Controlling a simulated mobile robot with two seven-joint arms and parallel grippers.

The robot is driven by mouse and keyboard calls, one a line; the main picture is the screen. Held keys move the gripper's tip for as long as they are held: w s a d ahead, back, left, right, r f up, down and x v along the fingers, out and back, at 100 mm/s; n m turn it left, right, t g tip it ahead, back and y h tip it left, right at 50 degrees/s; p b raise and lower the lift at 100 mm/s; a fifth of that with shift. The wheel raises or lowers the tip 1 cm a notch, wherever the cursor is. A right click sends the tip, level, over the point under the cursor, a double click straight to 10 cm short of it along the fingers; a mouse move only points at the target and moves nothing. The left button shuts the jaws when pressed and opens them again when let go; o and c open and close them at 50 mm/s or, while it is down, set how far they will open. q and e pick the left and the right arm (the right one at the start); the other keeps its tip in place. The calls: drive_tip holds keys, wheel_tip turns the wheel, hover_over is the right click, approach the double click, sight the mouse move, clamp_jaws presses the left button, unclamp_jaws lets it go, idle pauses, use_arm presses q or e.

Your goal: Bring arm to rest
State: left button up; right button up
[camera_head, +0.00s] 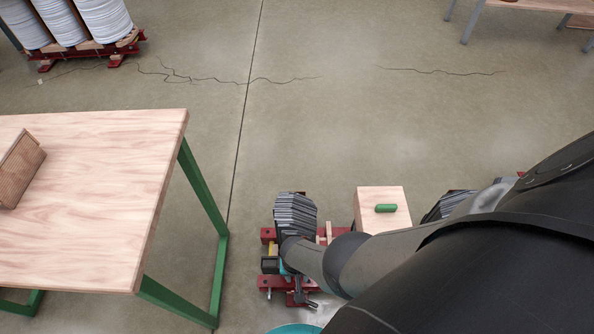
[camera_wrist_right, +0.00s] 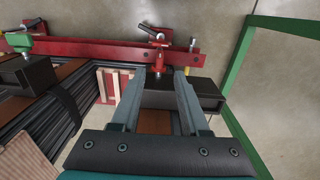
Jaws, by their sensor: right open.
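My right arm reaches in from the right in the head view. Its gripper (camera_head: 298,292) hangs low beside a red stand (camera_head: 268,235). A grey layered stack (camera_head: 295,212) stands on the stand; a second dark stack (camera_head: 437,208) is partly hidden by my arm. In the right wrist view the right gripper (camera_wrist_right: 158,82) is open, its two fingers apart. A black block (camera_wrist_right: 205,95) lies beyond the fingertips and shows between them; I cannot tell if they touch it. The red stand's beam (camera_wrist_right: 100,50) runs beyond it. My left gripper is not in view.
A wooden table (camera_head: 90,200) with green legs stands at the left, bearing a brown slatted piece (camera_head: 20,170). A wooden box (camera_head: 370,200) with a green handle (camera_head: 386,208) is near my arm. White rolls (camera_head: 62,20) stand at the back left. The middle floor is clear.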

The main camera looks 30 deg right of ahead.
idle(0.4)
